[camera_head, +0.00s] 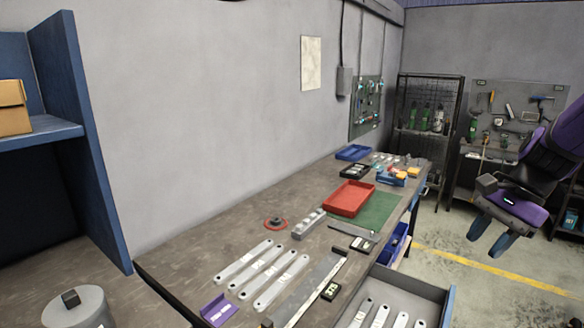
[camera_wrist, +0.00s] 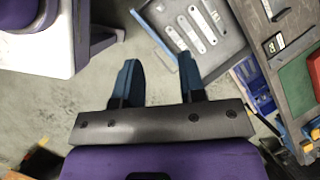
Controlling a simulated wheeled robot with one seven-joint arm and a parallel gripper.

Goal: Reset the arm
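My gripper (camera_head: 487,238) hangs at the right of the head view, on my purple and black arm, over the floor beyond the workbench's right side. Its two blue fingers point down and stand apart with nothing between them. In the wrist view my gripper (camera_wrist: 158,66) shows the same two fingers well apart, with bare concrete floor between and below them. Nothing touches the fingers.
The workbench (camera_head: 190,262) carries galvanized brackets (camera_head: 267,270), a red tray (camera_head: 349,198) and a green mat (camera_head: 378,212). An open drawer (camera_head: 415,292) with several brackets juts out at the front right. A black rack (camera_head: 428,112) stands behind. The floor around the gripper is clear.

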